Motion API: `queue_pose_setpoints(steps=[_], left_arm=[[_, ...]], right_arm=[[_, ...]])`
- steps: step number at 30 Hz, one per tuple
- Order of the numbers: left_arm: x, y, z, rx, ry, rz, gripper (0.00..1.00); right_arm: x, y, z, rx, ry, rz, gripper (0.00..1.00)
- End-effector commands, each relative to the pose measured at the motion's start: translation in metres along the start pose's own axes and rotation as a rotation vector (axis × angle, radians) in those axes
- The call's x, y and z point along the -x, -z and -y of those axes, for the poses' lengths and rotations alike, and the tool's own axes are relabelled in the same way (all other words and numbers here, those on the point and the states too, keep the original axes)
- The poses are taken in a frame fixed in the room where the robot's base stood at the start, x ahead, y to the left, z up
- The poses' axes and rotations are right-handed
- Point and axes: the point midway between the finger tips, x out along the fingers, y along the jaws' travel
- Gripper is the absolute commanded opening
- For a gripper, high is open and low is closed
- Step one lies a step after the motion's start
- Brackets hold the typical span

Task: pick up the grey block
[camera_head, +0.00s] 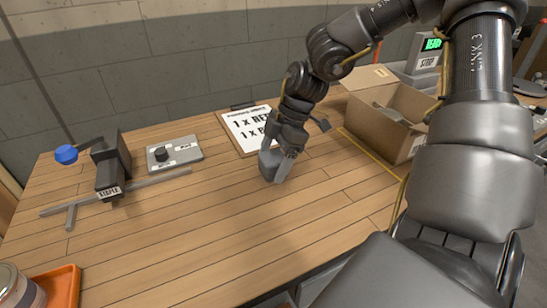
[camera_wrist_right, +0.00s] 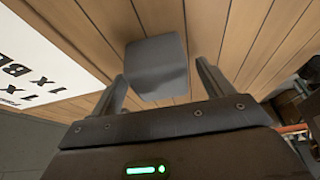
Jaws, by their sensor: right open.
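The grey block (camera_head: 268,163) is on the wooden table, in front of the paper sign, partly hidden by my right gripper (camera_head: 279,168) in the head view. In the right wrist view the grey block (camera_wrist_right: 157,66) lies between the two fingertips of my right gripper (camera_wrist_right: 160,72). The fingers are open, with a visible gap on the right side; the left finger is closer to the block. Whether either finger touches it I cannot tell. My left gripper is not in view.
A printed sign (camera_head: 246,127) lies behind the block. A cardboard box (camera_head: 397,145) stands to the right. A stamping device (camera_head: 109,165) and a grey knob box (camera_head: 176,155) are on the left. An orange tray (camera_head: 66,287) is at the front left. The middle front of the table is clear.

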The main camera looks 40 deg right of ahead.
Motion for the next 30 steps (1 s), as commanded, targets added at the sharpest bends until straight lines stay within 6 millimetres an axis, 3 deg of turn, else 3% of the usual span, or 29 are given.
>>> queue_pose_setpoints(steps=[2,12,23,30], left_arm=[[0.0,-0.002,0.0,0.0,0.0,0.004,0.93],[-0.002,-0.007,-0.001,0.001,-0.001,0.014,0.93],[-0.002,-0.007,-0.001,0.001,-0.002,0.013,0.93],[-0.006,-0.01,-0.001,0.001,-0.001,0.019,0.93]], right_arm=[[0.0,0.0,0.0,0.0,0.0,0.0,0.77],[0.0,0.0,0.0,0.0,0.0,0.0,0.33],[0.004,0.002,0.0,0.0,0.0,-0.001,0.33],[0.033,0.014,-0.001,0.002,-0.005,-0.002,0.33]])
